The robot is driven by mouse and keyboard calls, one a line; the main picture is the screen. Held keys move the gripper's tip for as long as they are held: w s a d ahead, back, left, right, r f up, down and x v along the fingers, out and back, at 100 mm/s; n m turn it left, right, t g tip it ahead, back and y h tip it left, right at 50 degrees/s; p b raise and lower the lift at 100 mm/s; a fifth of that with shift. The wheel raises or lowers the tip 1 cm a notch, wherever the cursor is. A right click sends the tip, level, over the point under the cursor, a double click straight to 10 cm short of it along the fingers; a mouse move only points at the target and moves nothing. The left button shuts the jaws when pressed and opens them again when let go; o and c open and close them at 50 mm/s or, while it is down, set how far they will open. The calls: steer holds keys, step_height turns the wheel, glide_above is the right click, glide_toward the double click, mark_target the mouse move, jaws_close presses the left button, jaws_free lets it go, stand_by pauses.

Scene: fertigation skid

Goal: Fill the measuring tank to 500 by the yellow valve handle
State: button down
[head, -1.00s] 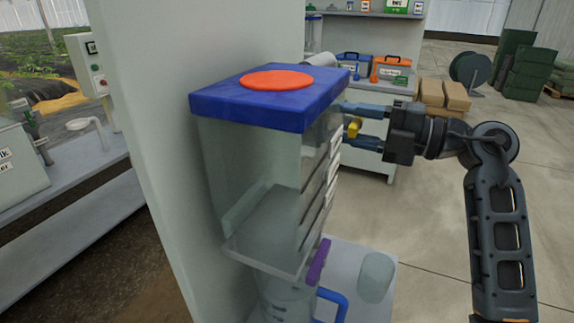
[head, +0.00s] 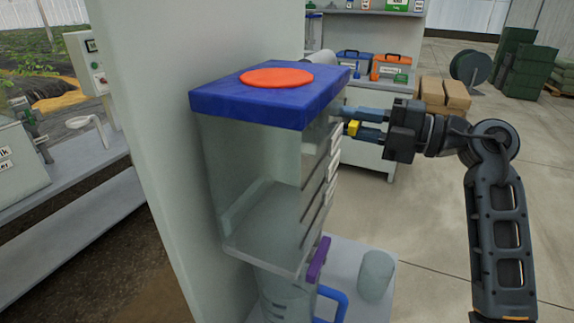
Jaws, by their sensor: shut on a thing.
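The measuring tank (head: 255,160) is a clear box with a blue lid (head: 240,103) and an orange disc on top, fixed to a pale wall panel. Pale scale strips (head: 322,185) run down its right side; I cannot read their marks or make out a liquid level. The yellow valve handle (head: 354,127) shows at the tank's upper right, between the fingers of my gripper (head: 362,124). My gripper is shut on it, reaching in from the right. The valve body behind the lid's corner is hidden. A purple handle (head: 319,258) sits low on the tank's right.
A jug with a blue handle (head: 333,303) stands under the tank, beside a clear cup (head: 376,275) on a pale shelf. Behind are a cabinet with blue and orange boxes (head: 391,67) and cartons (head: 445,94).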

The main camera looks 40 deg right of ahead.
steer(key=shift+f, duration=0.1)
steer(key=n+b, duration=0.2)
steer(key=shift+f+b, duration=0.3)
steer(key=shift+b, duration=0.1)
steer(key=n+b, duration=0.3)
steer(key=shift+n, duration=0.3)
steer(key=shift+r+n+b, duration=0.35)
steer(key=shift+n, duration=0.05)
steer(key=shift+f, duration=0.1)
stand_by(6.2)
